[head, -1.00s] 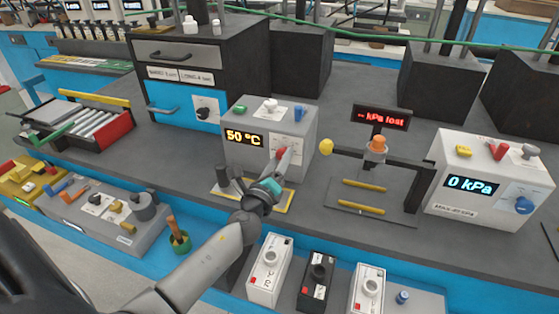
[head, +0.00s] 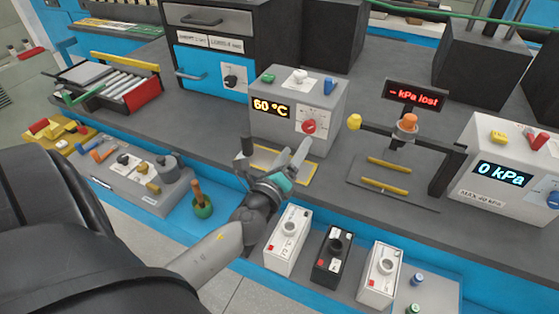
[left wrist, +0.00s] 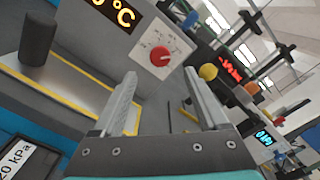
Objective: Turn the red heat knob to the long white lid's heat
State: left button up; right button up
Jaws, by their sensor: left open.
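The red heat knob (head: 309,127) is on a white dial plate on the front of the grey heater box (head: 270,140). Its display (head: 270,107) reads 60 °C. The knob also shows in the left wrist view (left wrist: 160,56), with printed marks around it. My left gripper (head: 300,152) is open and empty, just in front of and below the knob, apart from it. In the left wrist view its two fingers (left wrist: 160,75) point toward the dial with a gap between them. I cannot tell which thing is the long white lid. My right gripper is not in view.
A yellow-edged plate (head: 278,165) lies in front of the heater, with a dark post at its left. Right of it stands a press with a yellow ball (head: 354,122). A 0 kPa box (head: 500,172) is far right.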

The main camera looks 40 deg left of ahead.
pick_arm(q)
jog(key=b+v, duration=0.1)
jog(key=v, duration=0.6)
jog(key=shift+s+b, duration=0.35)
jog(key=shift+s, duration=0.05)
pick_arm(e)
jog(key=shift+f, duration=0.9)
